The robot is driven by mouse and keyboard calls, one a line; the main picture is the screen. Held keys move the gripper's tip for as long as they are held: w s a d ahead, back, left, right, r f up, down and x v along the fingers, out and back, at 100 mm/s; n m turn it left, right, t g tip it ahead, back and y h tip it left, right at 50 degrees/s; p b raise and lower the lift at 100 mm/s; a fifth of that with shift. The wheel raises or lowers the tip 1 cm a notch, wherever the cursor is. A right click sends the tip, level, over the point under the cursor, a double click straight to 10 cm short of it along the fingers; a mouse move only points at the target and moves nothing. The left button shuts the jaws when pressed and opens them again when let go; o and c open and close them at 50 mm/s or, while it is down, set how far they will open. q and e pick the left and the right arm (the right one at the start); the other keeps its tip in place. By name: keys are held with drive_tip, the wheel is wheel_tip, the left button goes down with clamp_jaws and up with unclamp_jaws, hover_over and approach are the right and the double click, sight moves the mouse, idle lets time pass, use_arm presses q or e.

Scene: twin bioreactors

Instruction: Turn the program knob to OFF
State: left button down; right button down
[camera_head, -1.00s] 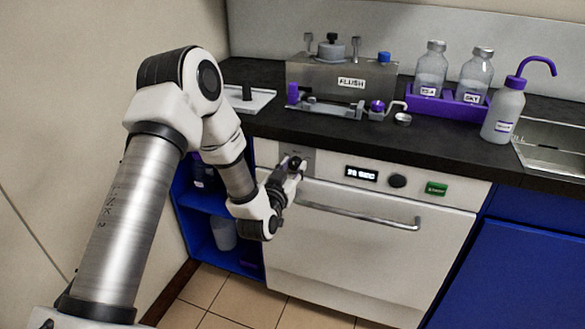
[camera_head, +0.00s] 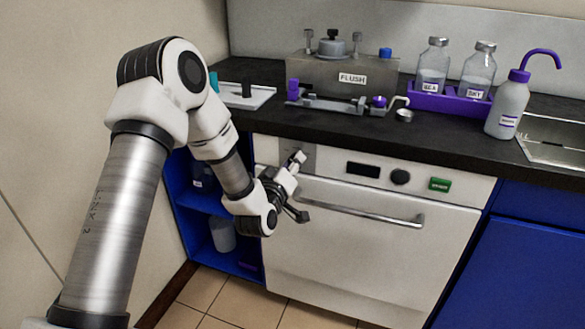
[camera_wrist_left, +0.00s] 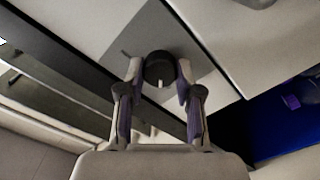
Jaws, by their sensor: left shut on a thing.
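The program knob (camera_wrist_left: 160,65) is a dark round knob on a grey plate (camera_wrist_left: 150,30), seen in the left wrist view. My left gripper (camera_wrist_left: 160,74) is shut on it, one finger on each side. A short pale mark shows at the knob's lower edge, but no lettering is readable. In the head view, my left gripper (camera_head: 297,166) is at the left end of the white appliance's front panel and hides the knob. The display (camera_head: 363,170) on that panel is dark. My right gripper is in neither view.
A second dark knob (camera_head: 400,177) and a green button (camera_head: 439,184) are on the same panel. The door handle (camera_head: 365,212) juts out just below. The counter above holds a steel FLUSH unit (camera_head: 335,75), bottles in a purple rack (camera_head: 447,101) and a wash bottle (camera_head: 507,108).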

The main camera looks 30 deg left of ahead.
use_arm(q)
drive_tip(key=shift+n+b, duration=0.4)
drive_tip(key=shift+n, duration=0.8)
drive_tip(key=c, duration=0.8)
unclamp_jaws()
drive_tip(key=shift+o, duration=0.2)
drive_tip(key=v, duration=0.7)
drive_tip(key=shift+s, duration=0.25)
